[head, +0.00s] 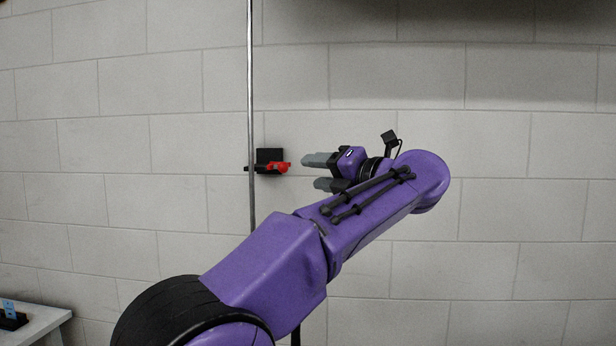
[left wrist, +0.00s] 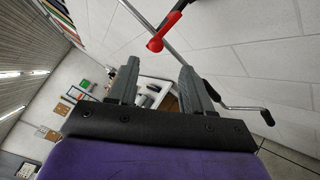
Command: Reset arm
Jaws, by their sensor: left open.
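My left arm is purple and reaches in from the lower left in the head view. Its left gripper (head: 318,172) is open, with its grey fingers pointing left. A red handle (head: 279,167) on a black bracket (head: 267,157) sits just left of the fingertips, apart from them. The left wrist view shows the open fingers (left wrist: 158,82) with nothing between them near at hand. The red handle (left wrist: 163,34) shows there beyond and above the fingers. My right gripper is in neither view.
A thin vertical metal rod (head: 251,100) runs in front of the block wall (head: 480,200) beside the bracket. A pale table (head: 38,322) with a small black and blue item (head: 10,314) stands at lower left. A crank handle (left wrist: 266,115) shows at right in the wrist view.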

